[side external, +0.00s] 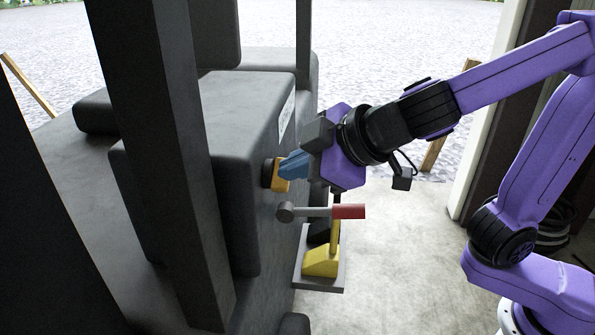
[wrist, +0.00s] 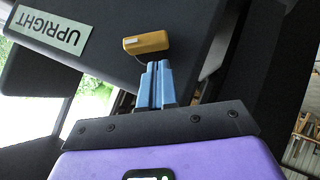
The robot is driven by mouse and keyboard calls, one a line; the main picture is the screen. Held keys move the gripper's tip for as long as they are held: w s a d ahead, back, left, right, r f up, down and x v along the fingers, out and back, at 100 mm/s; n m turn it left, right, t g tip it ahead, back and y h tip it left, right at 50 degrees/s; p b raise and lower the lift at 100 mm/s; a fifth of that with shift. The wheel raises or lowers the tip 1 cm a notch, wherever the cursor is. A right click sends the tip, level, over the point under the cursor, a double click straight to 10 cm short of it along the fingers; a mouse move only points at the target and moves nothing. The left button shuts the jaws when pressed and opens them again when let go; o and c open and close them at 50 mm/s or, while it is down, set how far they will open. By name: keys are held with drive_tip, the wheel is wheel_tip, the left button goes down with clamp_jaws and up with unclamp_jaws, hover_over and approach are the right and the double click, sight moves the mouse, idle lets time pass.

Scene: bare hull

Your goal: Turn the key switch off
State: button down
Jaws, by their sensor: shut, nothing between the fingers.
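The key switch is an orange-yellow knob (side external: 280,184) on a dark round base, set in the face of the dark grey hull box (side external: 245,110). In the wrist view its yellow bar (wrist: 146,43) lies nearly level, tilted slightly. My gripper (side external: 283,166) has blue fingers, shut with nothing between them. The fingertips are right at the knob in the side view and partly cover it. In the wrist view the fingertips (wrist: 158,66) sit just below the bar's right part. I cannot tell whether they touch it.
A grey lever with a red handle (side external: 349,211) sticks out just below my gripper. A yellow lever block (side external: 321,263) stands on a small grey shelf below that. An "UPRIGHT" label (wrist: 52,31) shows upside down on the box. A dark post (side external: 170,150) stands at left.

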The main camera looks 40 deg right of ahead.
drive_tip(key=shift+w+d+f, duration=0.2)
drive_tip(key=shift+f, duration=0.25)
drive_tip(key=shift+w+d+f, duration=0.15)
drive_tip(key=shift+f, duration=0.3)
drive_tip(key=shift+s+a+f, duration=0.15)
drive_tip(key=shift+s+f, duration=0.05)
drive_tip(key=shift+f, duration=0.25)
drive_tip(key=shift+s+a+f, duration=0.15)
drive_tip(key=shift+f, duration=0.25)
idle(0.6)
drive_tip(key=shift+f, duration=1)
idle(1.1)
